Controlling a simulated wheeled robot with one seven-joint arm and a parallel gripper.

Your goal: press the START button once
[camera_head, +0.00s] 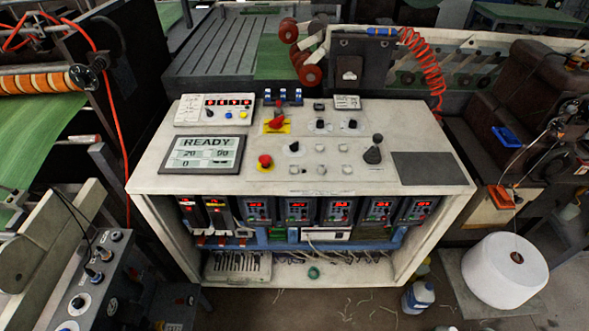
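A white control console (420,135) stands in the middle of the head view. Its screen (203,153) reads "READY" with numbers below. No START label is legible, so I cannot tell which button it is. Several small pale buttons, such as the near one (321,170), sit in a group right of centre. A red mushroom button (265,161) on a yellow base is beside the screen. A red knob (277,122) on a yellow plate is behind it. A counter box (215,110) with red digits has small coloured buttons. My gripper is not in view.
Black knobs (294,147) and a dark upright lever (373,152) rise from the console top. A dark flat pad (423,168) lies at its right. Lit drive modules (296,212) fill the open front. A white roll (505,270) stands at right; a grey control box (95,270) is at left.

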